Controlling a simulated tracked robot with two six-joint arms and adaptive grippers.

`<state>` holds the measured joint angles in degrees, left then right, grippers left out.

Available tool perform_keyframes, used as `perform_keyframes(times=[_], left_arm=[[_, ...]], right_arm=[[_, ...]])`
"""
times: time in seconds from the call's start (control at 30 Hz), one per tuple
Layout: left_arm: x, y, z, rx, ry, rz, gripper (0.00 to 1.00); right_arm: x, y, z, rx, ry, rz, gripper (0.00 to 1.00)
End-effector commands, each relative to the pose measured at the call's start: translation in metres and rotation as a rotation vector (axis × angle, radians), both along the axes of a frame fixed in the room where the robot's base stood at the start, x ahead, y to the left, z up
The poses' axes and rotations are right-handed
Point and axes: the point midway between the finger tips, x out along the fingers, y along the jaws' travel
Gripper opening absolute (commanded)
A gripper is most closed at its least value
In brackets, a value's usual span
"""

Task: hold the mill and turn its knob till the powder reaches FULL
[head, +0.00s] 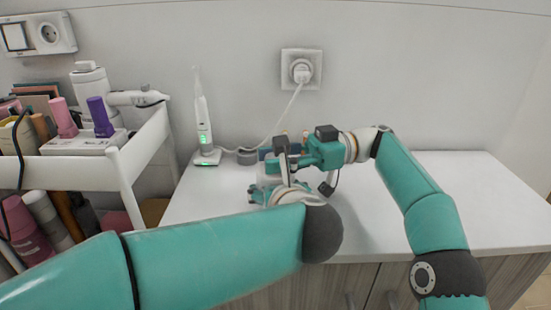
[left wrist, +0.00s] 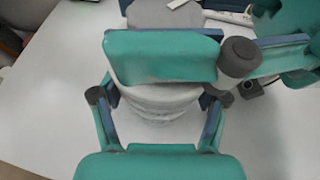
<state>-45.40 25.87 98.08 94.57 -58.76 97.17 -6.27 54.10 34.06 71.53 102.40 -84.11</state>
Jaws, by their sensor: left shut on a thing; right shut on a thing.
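The mill (left wrist: 160,102) is a pale, round, whitish body standing upright on the table. My left gripper (left wrist: 161,96) is shut around its lower body, a finger on each side. In the head view the mill (head: 267,180) is mostly hidden behind my left wrist and the grippers. My right gripper (head: 283,152) comes in from the right, above the left one, and is shut at the mill's top. In the left wrist view a grey top part (left wrist: 165,13), seemingly the knob, shows behind a teal finger of it. The powder level and any FULL mark are hidden.
A white electric toothbrush (head: 202,125) on its base stands left of the mill, its cable (head: 275,128) running to the wall socket (head: 301,69). A white cart (head: 125,160) with cosmetics is at the left. The table's right side (head: 480,185) is clear.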

Motion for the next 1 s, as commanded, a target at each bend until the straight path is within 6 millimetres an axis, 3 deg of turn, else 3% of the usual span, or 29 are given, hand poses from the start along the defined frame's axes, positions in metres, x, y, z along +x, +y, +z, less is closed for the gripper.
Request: perform_keyframes(times=[0.37,0.4,0.53,1.0], left_arm=[[-0.0011,-0.0005,-0.0021,0.002,0.006,0.0,0.24],[-0.001,-0.0004,-0.0022,0.002,0.006,0.0,0.24],[-0.0009,-0.0003,-0.0022,0.002,0.006,0.0,0.24],[-0.0005,0.0,-0.0024,0.002,0.006,0.0,0.24]], right_arm=[[-0.0001,-0.0008,0.0,-0.001,-0.005,0.008,0.02],[-0.0001,-0.0008,-0.0001,-0.001,-0.005,0.008,0.4],[-0.0003,-0.0006,-0.0003,-0.001,-0.005,0.009,0.62],[-0.0008,-0.0003,-0.0007,-0.002,-0.003,0.011,0.64]])
